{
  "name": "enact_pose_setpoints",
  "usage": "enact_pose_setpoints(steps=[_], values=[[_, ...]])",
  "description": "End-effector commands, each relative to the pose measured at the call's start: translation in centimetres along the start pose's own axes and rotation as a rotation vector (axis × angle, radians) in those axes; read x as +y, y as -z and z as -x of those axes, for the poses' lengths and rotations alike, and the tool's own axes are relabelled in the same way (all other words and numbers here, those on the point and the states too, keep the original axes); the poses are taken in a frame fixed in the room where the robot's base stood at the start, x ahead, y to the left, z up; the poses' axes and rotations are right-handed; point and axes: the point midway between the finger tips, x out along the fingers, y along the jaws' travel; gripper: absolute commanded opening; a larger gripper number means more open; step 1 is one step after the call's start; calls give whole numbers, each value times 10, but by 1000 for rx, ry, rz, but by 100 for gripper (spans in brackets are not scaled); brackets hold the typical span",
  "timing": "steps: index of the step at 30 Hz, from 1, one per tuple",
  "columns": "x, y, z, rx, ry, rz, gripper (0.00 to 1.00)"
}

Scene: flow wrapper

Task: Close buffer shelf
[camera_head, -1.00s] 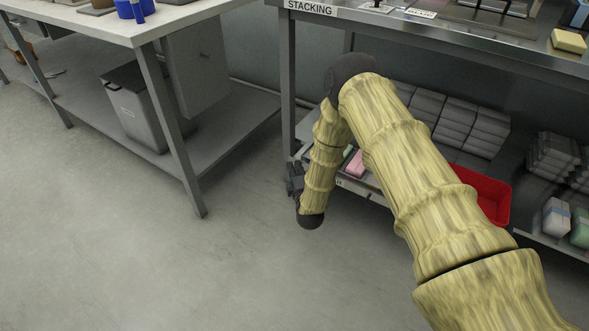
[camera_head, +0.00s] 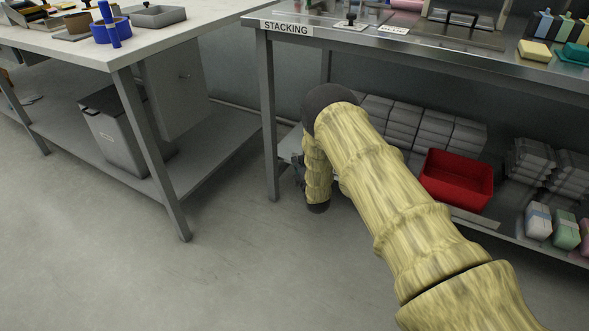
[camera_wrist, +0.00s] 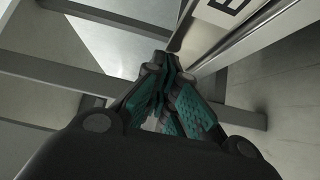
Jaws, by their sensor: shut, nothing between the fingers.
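The lower shelf (camera_head: 472,217) under the bench marked STACKING (camera_head: 286,28) carries grey stacks and a red bin. My arm hides its left front, so I cannot tell how far any shelf part sticks out there. My gripper (camera_head: 298,168) is low at the left end of this shelf, mostly behind my own arm. In the wrist view my gripper (camera_wrist: 168,66) has its teal-padded fingers together, with nothing held. A pale front strip with part of a black-lettered label (camera_wrist: 226,9) lies just ahead and right of the fingertips; contact cannot be told.
A red bin (camera_head: 457,180) and grey stacks (camera_head: 437,134) stand on the lower shelf. The bench's left leg (camera_head: 268,130) is close to my gripper. Another table (camera_head: 60,45) with a grey bin (camera_head: 125,140) below stands left. The floor between is clear.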

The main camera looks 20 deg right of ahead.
Motion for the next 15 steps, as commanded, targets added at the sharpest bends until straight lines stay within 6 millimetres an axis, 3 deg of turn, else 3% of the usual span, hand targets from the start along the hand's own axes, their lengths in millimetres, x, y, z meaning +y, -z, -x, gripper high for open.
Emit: enact_pose_setpoints(steps=[15], values=[[3,-10,-6,-6,-4,2,0]])
